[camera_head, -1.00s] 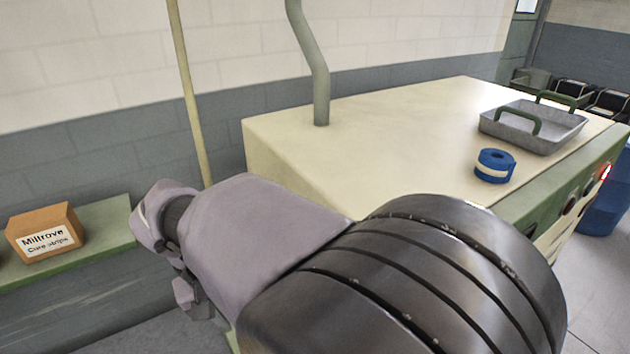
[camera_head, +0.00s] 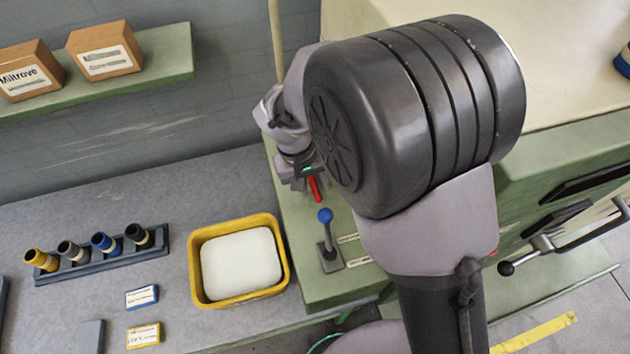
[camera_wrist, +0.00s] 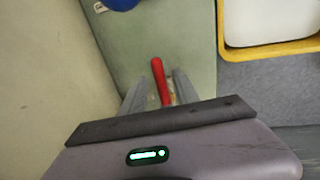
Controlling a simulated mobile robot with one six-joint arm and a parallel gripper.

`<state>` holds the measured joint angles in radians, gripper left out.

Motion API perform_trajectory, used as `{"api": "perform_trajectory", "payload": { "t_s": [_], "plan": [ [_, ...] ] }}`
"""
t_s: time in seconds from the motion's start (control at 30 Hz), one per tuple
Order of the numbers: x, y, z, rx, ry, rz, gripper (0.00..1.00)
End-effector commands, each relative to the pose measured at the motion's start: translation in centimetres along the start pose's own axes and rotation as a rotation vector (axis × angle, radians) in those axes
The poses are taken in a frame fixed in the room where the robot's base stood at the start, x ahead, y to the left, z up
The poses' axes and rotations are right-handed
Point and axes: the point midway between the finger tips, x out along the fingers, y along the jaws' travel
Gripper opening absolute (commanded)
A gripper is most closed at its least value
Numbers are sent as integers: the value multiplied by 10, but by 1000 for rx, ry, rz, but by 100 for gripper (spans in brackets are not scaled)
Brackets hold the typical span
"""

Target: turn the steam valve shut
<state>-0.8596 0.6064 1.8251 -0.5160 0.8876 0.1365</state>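A red lever handle (camera_head: 314,188) stands over the green ledge of the machine (camera_head: 325,285); I take it for the steam valve's handle, though no label on it is readable. It also shows in the wrist view (camera_wrist: 157,72), pointing away from the wrist. My gripper (camera_wrist: 160,88) is open, with one finger on each side of the red handle and gaps showing between. In the head view my gripper (camera_head: 300,176) is just above and left of the handle, partly hidden by my arm. The valve's body is hidden.
A lever with a blue knob (camera_head: 325,216) stands close in front of the red handle. A yellow tub (camera_head: 194,270) with white contents is to the left, beside a rack of coloured cups (camera_head: 75,270). A pale machine wall (camera_wrist: 45,70) rises close beside the gripper.

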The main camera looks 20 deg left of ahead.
Motion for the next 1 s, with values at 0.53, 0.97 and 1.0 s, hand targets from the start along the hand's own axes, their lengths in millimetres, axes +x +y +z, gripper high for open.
{"api": "perform_trajectory", "payload": {
  "t_s": [0.53,0.97,1.0],
  "plan": [
    [1,0,0,0,0,0,0],
    [0,0,0,0,0,0,0],
    [0,0,0,0,0,0,0]
  ]
}}
